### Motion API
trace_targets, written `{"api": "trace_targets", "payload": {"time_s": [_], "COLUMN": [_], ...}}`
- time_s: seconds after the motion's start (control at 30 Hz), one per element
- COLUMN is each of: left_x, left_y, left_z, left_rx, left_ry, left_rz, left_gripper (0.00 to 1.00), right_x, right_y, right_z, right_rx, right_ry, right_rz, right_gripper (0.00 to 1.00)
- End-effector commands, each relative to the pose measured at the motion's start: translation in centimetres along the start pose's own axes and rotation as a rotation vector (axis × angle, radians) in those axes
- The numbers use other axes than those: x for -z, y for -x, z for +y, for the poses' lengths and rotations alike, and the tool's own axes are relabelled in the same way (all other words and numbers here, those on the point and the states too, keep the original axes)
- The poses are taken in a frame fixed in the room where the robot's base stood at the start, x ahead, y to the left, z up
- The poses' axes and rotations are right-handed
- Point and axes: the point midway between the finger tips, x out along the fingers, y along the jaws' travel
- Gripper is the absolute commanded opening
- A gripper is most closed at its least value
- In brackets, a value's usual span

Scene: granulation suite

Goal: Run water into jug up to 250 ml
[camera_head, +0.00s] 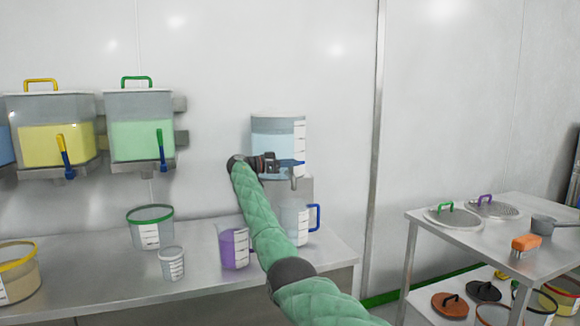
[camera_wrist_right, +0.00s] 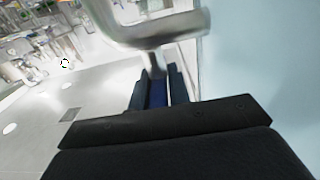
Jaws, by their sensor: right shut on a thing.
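The water tank (camera_head: 278,130) is clear with pale blue liquid and a white scale strip, mounted on the wall. Its metal spout (camera_head: 293,184) points down; a blurred metal tube in the right wrist view (camera_wrist_right: 160,32) looks like this spout. A clear jug with a blue handle (camera_head: 298,222) stands upright on the bench below the spout, its left side hidden by my right arm. Its water level is too small to tell. My right gripper (camera_head: 272,163) is shut on the blue tap lever (camera_head: 291,162), which also shows between the fingers in the right wrist view (camera_wrist_right: 158,94). My left gripper is out of view.
A jug of purple liquid (camera_head: 234,247), a small cup (camera_head: 171,264) and a green-rimmed tub (camera_head: 151,228) share the bench (camera_head: 120,285). Yellow (camera_head: 52,148) and green (camera_head: 139,140) tanks hang left. A metal table (camera_head: 480,245) stands right.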

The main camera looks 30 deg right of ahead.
Motion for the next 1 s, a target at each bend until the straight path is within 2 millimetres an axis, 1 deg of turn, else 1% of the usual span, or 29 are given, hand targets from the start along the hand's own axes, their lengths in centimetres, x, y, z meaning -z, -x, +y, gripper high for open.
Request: {"api": "trace_targets", "payload": {"time_s": [0.33,0.37,0.4,0.43,0.77,0.87,1.0], "left_x": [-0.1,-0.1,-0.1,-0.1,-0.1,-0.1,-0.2], "left_y": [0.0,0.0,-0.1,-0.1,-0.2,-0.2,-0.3], "left_z": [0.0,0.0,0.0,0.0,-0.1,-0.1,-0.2], "left_rx": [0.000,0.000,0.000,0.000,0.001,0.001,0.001], "left_ry": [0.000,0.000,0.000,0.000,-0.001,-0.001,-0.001], "left_rz": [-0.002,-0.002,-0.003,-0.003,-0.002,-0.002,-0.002], "left_gripper": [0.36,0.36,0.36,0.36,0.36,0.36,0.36], "right_x": [0.1,0.1,0.1,0.1,0.1,0.1,0.0], "right_y": [0.0,0.0,0.0,0.0,0.1,0.6,2.0], "right_z": [0.0,0.0,0.0,0.0,0.0,0.0,0.0], "right_rx": [-0.005,-0.005,-0.005,-0.005,-0.005,-0.005,-0.005], "right_ry": [-0.001,-0.001,-0.001,-0.001,0.000,0.000,0.000], "right_rz": [0.002,0.002,0.002,0.002,0.001,0.001,0.002], "right_gripper": [0.00,0.24,0.32,0.36,0.36,0.36,0.36]}}
